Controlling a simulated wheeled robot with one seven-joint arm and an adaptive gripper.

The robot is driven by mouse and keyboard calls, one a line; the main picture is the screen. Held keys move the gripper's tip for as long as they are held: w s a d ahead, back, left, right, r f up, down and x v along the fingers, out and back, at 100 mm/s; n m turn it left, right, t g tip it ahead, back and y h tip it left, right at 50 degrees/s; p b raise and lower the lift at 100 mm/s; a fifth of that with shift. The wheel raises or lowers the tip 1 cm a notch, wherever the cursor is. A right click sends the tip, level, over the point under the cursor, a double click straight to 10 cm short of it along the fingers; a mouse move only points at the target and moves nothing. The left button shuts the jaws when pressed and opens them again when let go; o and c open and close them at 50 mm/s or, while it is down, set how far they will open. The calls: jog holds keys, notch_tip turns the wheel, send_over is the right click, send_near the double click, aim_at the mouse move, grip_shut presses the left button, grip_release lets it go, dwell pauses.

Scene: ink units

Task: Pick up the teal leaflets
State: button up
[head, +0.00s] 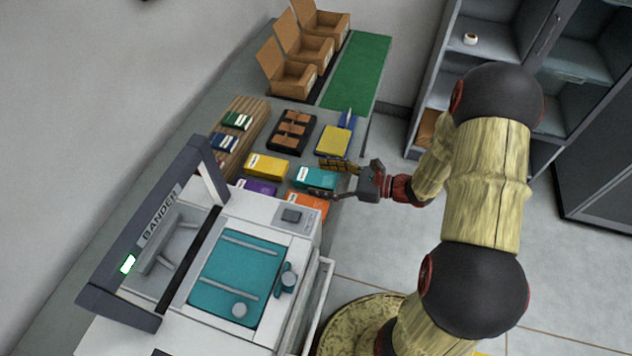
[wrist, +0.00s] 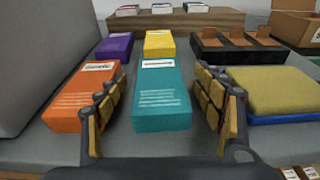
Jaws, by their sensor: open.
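The teal leaflets (head: 317,177) form a block-shaped stack lying on the grey counter in the head view, between the yellow and orange stacks. In the wrist view the teal stack (wrist: 161,97) lies straight ahead, with a white label at its far end. My gripper (head: 338,180) is open at the counter's right edge. In the wrist view its two padded fingers (wrist: 160,115) stand on either side of the near part of the teal stack, with a gap showing on the right.
An orange stack (wrist: 87,97) lies close left of the teal one, with purple (wrist: 115,44) and yellow (wrist: 159,44) stacks behind. A yellow pad (wrist: 270,90) lies to the right. The white banding machine (head: 180,330) stands near. A black tray (head: 293,132) lies behind.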

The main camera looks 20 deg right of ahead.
jog(key=shift+a, duration=0.1)
jog(key=shift+c, duration=1.2)
jog(key=c, duration=1.1)
jog(key=shift+c, duration=0.2)
